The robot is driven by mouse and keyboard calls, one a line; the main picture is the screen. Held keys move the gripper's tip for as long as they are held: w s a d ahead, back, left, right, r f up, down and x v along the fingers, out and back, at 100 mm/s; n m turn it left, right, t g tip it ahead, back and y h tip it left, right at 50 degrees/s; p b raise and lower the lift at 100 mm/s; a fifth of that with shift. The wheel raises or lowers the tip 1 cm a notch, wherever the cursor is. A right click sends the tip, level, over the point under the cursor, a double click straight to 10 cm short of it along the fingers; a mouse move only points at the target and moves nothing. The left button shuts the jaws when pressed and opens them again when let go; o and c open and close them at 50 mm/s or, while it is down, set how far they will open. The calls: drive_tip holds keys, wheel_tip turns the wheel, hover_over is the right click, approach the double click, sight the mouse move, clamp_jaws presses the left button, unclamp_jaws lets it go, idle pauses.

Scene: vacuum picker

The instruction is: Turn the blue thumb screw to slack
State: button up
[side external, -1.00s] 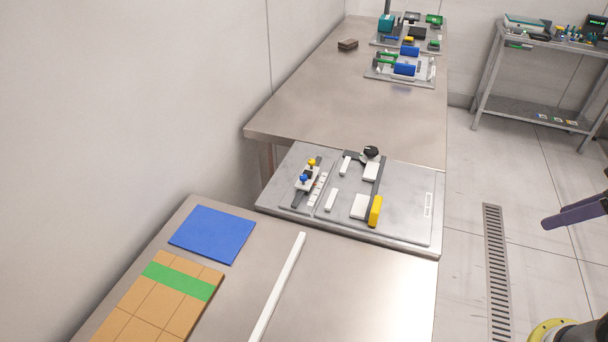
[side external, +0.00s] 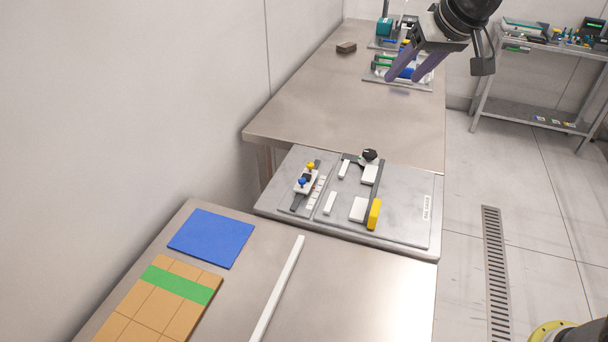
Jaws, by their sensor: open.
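The blue thumb screw (side external: 302,182) is a small blue knob on a white block, on a dark rail at the left of a grey fixture plate (side external: 405,220). A yellow knob (side external: 310,166) stands just behind it on the same block. My gripper (side external: 405,80) is at the upper right, well above the tables. Its two purple fingers are spread apart with nothing between them. It is far from the blue thumb screw and touches nothing that I can see. The turn position of the screw is too small to tell.
The plate also bears a black knob (side external: 369,156), white blocks and a yellow block (side external: 374,214). In front lie a blue mat (side external: 211,237), a tan and green tiled board (side external: 160,305) and a white strip (side external: 278,288). The far table (side external: 330,95) has a wide bare area.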

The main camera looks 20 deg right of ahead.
drive_tip(key=w+a+f+n+g, duration=0.1)
drive_tip(key=w+a+f, duration=0.7)
drive_tip(key=f, duration=0.1)
drive_tip(key=n+g, duration=0.1)
approach(303, 180)
drive_tip(key=x, duration=0.7)
drive_tip(key=shift+w+f, duration=0.25)
clamp_jaws()
